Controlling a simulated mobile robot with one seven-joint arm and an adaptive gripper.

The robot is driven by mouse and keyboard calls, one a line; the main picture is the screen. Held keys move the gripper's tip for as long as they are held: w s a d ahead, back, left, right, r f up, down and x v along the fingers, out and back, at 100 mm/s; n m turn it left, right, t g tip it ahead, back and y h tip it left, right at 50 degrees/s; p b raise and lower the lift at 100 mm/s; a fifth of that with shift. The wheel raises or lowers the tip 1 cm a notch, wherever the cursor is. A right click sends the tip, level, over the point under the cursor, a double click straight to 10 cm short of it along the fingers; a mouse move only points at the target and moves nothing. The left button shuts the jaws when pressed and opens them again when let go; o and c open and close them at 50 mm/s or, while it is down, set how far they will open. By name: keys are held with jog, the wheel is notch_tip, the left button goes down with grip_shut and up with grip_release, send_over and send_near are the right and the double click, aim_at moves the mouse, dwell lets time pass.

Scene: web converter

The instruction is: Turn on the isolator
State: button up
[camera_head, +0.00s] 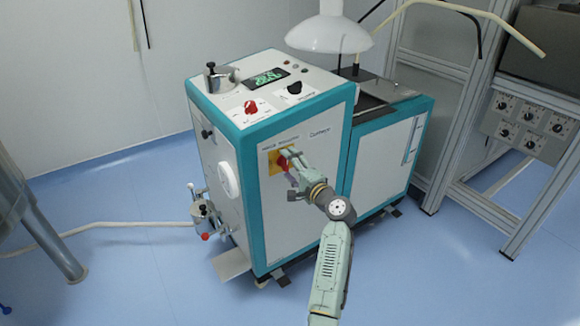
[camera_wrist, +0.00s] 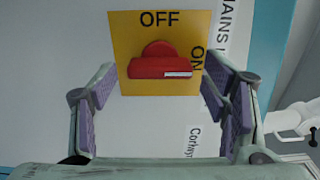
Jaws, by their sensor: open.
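The isolator is a red rotary handle (camera_wrist: 160,67) on a yellow plate (camera_wrist: 140,88) marked OFF and ON. In the wrist view the handle's bar lies level, with a white mark at its right end on the side of the ON label; OFF stands above the bar. The yellow plate also shows on the machine's front panel in the head view (camera_head: 273,159), partly hidden by my gripper (camera_head: 290,175). In the wrist view my gripper (camera_wrist: 160,100) is open, with a purple-padded finger on each side of the handle. The handle appears untouched between them.
The isolator sits on a white and teal cabinet (camera_head: 300,235). Its top has a red knob (camera_head: 251,108), a black knob (camera_head: 294,88) and a lit display (camera_head: 266,78). A metal frame (camera_head: 475,130) stands at right. Blue floor (camera_head: 130,270) is clear at front left.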

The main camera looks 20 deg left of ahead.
jog(key=v, duration=1.2)
